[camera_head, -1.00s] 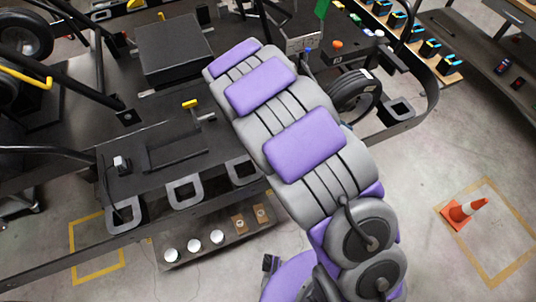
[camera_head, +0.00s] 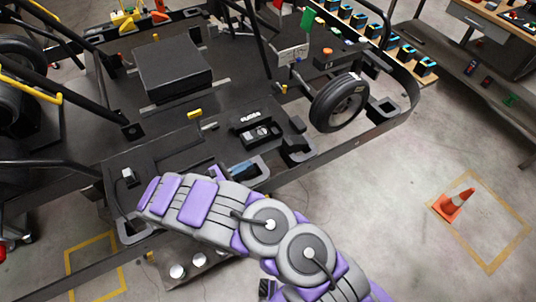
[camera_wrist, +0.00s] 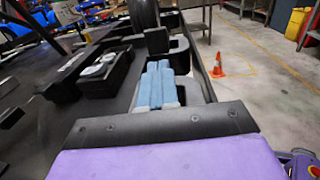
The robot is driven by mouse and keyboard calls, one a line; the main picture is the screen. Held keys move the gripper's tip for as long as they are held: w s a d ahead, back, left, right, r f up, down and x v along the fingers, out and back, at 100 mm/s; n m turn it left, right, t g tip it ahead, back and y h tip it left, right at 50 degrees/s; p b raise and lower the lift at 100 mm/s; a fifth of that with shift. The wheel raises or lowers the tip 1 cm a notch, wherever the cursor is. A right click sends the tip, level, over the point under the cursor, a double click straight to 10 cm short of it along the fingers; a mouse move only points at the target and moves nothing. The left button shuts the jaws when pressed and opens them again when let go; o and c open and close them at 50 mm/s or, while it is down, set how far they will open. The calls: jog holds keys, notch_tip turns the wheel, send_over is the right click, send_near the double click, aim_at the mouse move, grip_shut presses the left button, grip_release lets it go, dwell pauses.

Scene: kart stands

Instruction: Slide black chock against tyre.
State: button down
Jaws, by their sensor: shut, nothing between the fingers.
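The black tyre (camera_head: 338,102) stands upright on the kart stand, right of centre in the head view. It also shows at the top of the wrist view (camera_wrist: 143,14). I cannot tell for certain which is the chock. Both appear apart from the tyre. My gripper (camera_wrist: 159,66), with blue fingers, is shut and empty, pointing towards the blocks. In the head view its blue fingers (camera_head: 243,168) are low over the front edge, partly hidden by my arm.
A black tray (camera_head: 256,134) with small parts lies beside my fingers. A large black box (camera_head: 174,68) and a yellow-handled part (camera_head: 195,113) are farther left. The stand's rail curves round the tyre at right. An orange cone (camera_head: 455,205) stands on open floor.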

jog(key=b, duration=0.3)
send_near(295, 142)
jog(key=x, duration=0.4)
jog(key=shift+w, duration=0.15)
jog(key=shift+a, duration=0.4)
jog(key=x, duration=0.7)
jog(key=shift+s+d+p, duration=0.2)
jog(key=shift+p, duration=0.1)
jog(key=shift+w+d, duration=0.35)
jog(key=shift+w, duration=0.15)
jog(key=shift+d, duration=0.1)
